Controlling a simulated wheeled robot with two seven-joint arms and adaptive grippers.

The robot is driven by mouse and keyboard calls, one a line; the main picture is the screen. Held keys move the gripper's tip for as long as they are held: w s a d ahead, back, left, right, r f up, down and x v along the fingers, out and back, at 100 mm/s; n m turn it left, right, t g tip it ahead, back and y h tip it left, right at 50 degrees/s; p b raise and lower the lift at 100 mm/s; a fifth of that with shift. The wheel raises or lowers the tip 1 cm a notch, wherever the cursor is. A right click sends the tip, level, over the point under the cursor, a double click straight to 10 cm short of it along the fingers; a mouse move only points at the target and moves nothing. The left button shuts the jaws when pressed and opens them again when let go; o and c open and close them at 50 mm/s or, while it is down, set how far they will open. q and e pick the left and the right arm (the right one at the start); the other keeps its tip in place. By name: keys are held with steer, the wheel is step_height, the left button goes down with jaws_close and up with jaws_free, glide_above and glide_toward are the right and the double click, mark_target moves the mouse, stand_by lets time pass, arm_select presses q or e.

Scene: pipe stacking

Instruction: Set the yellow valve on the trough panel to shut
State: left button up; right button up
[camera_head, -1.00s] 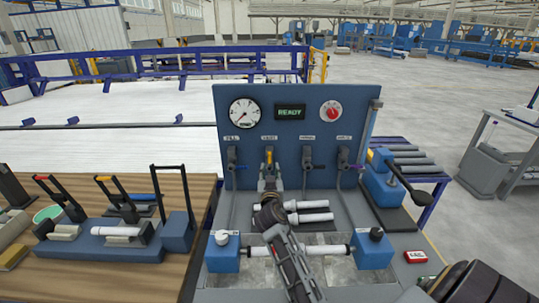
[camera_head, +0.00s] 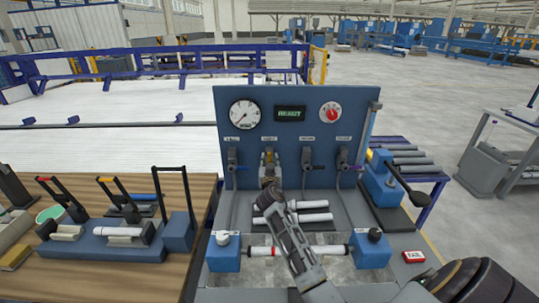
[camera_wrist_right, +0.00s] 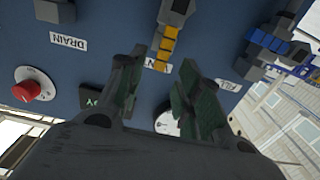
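The yellow valve (camera_wrist_right: 164,47) is the second from the left on the upright blue trough panel (camera_head: 225,110). In the right wrist view its yellow handle points down the picture, toward the gauge, which is upward on the panel. My right gripper (camera_wrist_right: 161,68) is open there, one finger on either side of the handle's line; contact is not visible.
A blue-handled valve (camera_head: 232,158) is left of the yellow one; two more valves are to the right. A gauge (camera_head: 245,114), a lit display and a red knob (camera_head: 332,112) sit above. White pipes (camera_head: 312,217) lie on the bench below my forearm.

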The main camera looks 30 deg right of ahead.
mark_target(270, 155)
steer(key=shift+p+x, duration=0.35)
steer(key=shift+x, duration=2.3)
jaws_close()
